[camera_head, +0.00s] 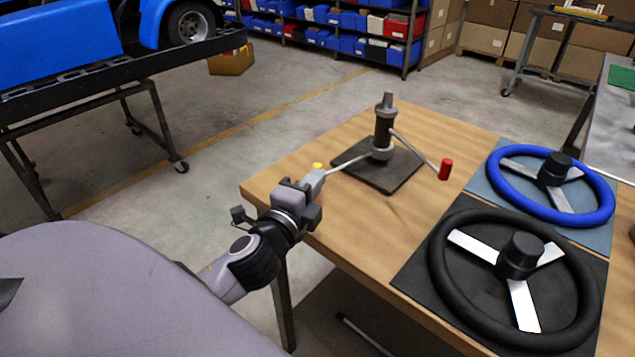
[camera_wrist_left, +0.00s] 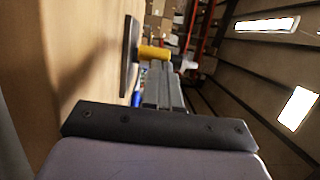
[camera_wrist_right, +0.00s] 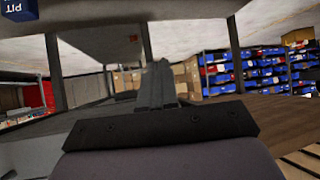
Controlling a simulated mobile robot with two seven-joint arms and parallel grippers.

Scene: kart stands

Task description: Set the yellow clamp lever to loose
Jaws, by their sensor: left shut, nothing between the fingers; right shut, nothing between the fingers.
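A dark upright post (camera_head: 383,130) stands on a dark square plate (camera_head: 395,176) on the wooden table. A thin lever (camera_head: 347,162) runs left from the post to a yellow grip (camera_head: 317,166). The yellow grip (camera_wrist_left: 153,52) also shows in the left wrist view, just past the fingertips. My left gripper (camera_head: 318,178) is shut, its tips right at the yellow grip and partly hiding it; whether they touch is unclear. Another arm ends in a red handle (camera_head: 446,169) on the right. My right gripper (camera_wrist_right: 158,75) is shut and empty, seen only in its wrist view.
A black steering wheel (camera_head: 437,262) and a blue steering wheel (camera_head: 603,214) lie on mats on the table's right. The wooden table top (camera_head: 350,247) is bare in front of the plate. Floor lies left of the table edge.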

